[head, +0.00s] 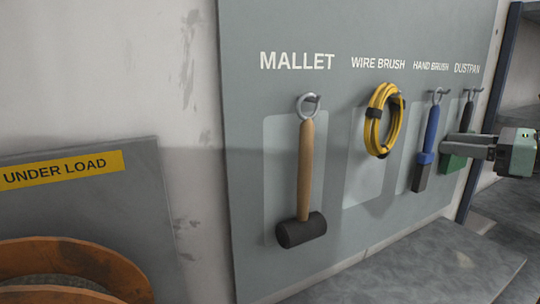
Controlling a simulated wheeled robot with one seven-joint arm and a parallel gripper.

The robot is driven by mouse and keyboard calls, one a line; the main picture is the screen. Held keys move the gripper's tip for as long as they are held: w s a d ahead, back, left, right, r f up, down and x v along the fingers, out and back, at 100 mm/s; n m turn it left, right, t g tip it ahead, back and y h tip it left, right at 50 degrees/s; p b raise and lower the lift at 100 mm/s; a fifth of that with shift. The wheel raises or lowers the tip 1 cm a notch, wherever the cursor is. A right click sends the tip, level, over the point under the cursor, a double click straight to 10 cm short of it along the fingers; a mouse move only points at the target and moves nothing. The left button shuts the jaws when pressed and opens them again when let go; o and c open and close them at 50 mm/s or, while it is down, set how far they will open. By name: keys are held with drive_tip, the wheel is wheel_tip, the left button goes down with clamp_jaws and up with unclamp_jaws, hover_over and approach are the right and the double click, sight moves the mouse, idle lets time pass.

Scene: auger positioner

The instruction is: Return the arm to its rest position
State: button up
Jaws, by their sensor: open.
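My gripper (448,146) is at the right edge of the head view, pointing left. Its dark fingers are open, and I see nothing held between them. It appears in front of the dustpan (457,163), which is partly hidden behind the fingers. Only the end of my arm is in view; the rest is outside the picture.
A grey tool board (245,210) carries a hanging mallet (307,180), a yellow coil (382,120) under the "WIRE BRUSH" label, and a blue hand brush (428,145). A grey ledge (430,270) runs below. An orange-brown ring (60,258) is at lower left.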

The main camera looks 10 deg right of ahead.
drive_tip(key=s+a+f+n+g+y, duration=0.2)
drive_tip(key=a+f+n+g, duration=0.4)
drive_tip(key=a, duration=0.5)
drive_tip(key=s+a+f+n+g+h, duration=0.4)
drive_tip(key=s+a+f+n, duration=0.3)
drive_tip(key=n, duration=0.8)
drive_tip(key=s+a+f+n+g+h, duration=0.3)
drive_tip(key=s+a+f+n+h, duration=0.3)
drive_tip(key=n, duration=0.9)
drive_tip(key=s+a, duration=0.3)
drive_tip(key=shift+s+f+g+h, duration=0.3)
drive_tip(key=shift+s+f+g, duration=0.05)
drive_tip(key=shift+s+g, duration=0.05)
